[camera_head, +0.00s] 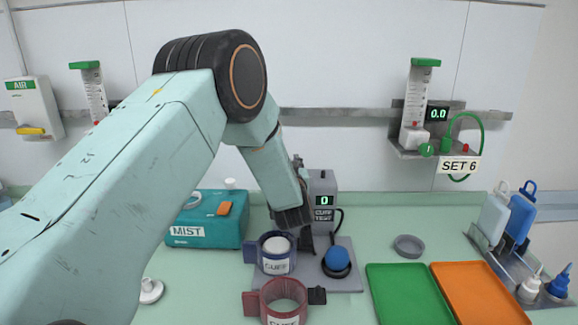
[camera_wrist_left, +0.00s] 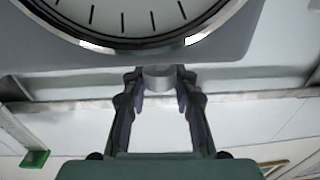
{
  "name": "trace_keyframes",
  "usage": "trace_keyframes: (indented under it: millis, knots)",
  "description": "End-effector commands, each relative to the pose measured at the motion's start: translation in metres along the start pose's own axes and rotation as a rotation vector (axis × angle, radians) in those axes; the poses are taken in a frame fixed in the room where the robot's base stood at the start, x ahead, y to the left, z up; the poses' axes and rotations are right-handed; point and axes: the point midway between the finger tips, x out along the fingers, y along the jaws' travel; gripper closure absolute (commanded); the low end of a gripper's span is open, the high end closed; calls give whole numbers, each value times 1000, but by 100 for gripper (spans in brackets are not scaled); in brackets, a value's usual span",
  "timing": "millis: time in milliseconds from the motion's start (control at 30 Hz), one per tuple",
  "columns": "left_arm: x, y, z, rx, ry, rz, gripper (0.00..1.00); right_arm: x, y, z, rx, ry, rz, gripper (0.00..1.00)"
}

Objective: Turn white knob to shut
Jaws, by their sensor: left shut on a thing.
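In the wrist view, a short pale round knob (camera_wrist_left: 158,77) sits just below a large dial gauge (camera_wrist_left: 130,18) with black marks. The two fingers of my left gripper (camera_wrist_left: 158,90) close on the knob from both sides. It looks light grey in the shade, and its turn position cannot be read. In the head view, my left arm reaches in from the left, and its gripper (camera_head: 304,238) is at the grey cuff test unit (camera_head: 323,188), whose display reads 0. The knob and dial are hidden there. My right gripper is not in view.
A blue cuff (camera_head: 275,266) and a red cuff (camera_head: 284,306) stand in front. A blue bulb (camera_head: 337,259) is beside them. A teal MIST box (camera_head: 206,236) is left. Green (camera_head: 405,300) and orange (camera_head: 480,300) trays lie right; a grey ring (camera_head: 408,246) is behind.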

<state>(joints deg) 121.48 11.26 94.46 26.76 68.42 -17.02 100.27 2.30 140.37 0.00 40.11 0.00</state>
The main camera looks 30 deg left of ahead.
Motion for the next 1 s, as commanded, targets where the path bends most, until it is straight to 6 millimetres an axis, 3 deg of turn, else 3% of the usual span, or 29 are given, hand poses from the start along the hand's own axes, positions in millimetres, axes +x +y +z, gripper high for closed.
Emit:
trace_keyframes:
  millis: [600,1000]
  knots:
    - [1,2,-1,-6,7,-505,100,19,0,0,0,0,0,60]
    - [1,0,-2,-6,5,-692,100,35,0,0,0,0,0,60]
